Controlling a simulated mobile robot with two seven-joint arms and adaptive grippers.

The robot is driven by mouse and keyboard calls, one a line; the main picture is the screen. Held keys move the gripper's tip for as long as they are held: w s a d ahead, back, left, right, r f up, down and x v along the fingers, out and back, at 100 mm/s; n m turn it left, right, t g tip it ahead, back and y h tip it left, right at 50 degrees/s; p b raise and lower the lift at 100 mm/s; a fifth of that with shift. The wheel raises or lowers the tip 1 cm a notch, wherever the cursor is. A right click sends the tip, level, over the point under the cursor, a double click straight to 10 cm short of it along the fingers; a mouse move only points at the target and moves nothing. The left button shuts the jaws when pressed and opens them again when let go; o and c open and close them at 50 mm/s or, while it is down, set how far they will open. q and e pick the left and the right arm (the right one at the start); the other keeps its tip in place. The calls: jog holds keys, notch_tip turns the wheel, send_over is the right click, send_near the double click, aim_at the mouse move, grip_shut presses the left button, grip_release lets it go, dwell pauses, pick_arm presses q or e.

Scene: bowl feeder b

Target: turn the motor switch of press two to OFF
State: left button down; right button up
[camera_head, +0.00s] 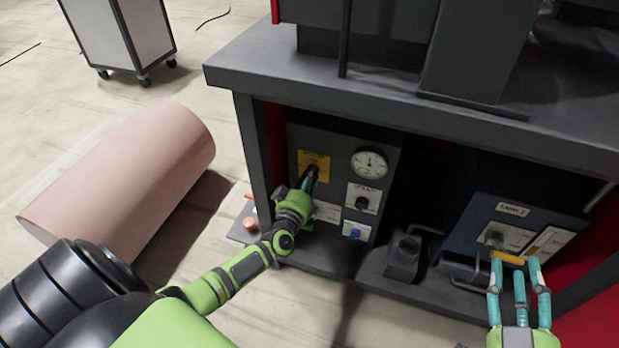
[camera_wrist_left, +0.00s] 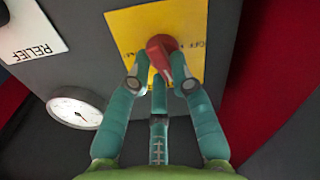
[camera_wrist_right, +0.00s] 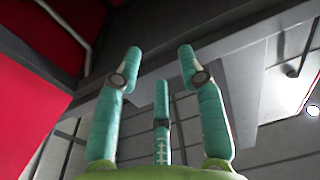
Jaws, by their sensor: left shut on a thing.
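The control panel (camera_head: 335,142) of the press stands upright under the dark table top. A yellow plate (camera_head: 313,160) sits at its upper left, and the same plate (camera_wrist_left: 128,24) fills the top of the left wrist view. A red rotary knob (camera_wrist_left: 166,56) stands on this plate; the plate's lettering is only partly readable. My left gripper (camera_head: 309,178) is shut on the red knob, with its fingers (camera_wrist_left: 160,72) on either side of it. The fingers hide the knob in the head view. My right gripper (camera_head: 516,262) is open and empty, its fingers (camera_wrist_right: 158,62) spread.
A gauge (camera_head: 369,163), a black knob (camera_head: 363,202) and a blue switch (camera_head: 354,233) share the panel. A tilted box (camera_head: 512,225) with a yellow-orange bar (camera_head: 508,258) is at my right fingertips. A pink cylinder (camera_head: 130,175) lies on the floor at left.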

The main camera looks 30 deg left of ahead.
pick_arm(q)
jog(key=shift+a+n+b, duration=0.2)
jog(key=shift+n+b, duration=0.5)
jog(key=shift+n, duration=2.95)
jog(key=shift+a+n+b, duration=0.15)
jog(key=shift+n+b, duration=0.55)
jog(key=shift+n, duration=2.95)
pick_arm(e)
jog(key=s+a+r+n+t+y, duration=0.2)
jog(key=s+r+t+y, duration=0.4)
jog(key=r, duration=0.7)
jog(key=shift+s+a+n+t+y, duration=0.15)
jog(key=shift+s+n+t+y, duration=0.25)
jog(key=shift+s+n+y, duration=0.45)
jog(key=shift+s+m, duration=0.2)
jog(key=shift+m, duration=0.05)
pick_arm(q)
jog(key=c, duration=1.1)
grip_release()
pick_arm(e)
jog(key=shift+f, duration=0.1)
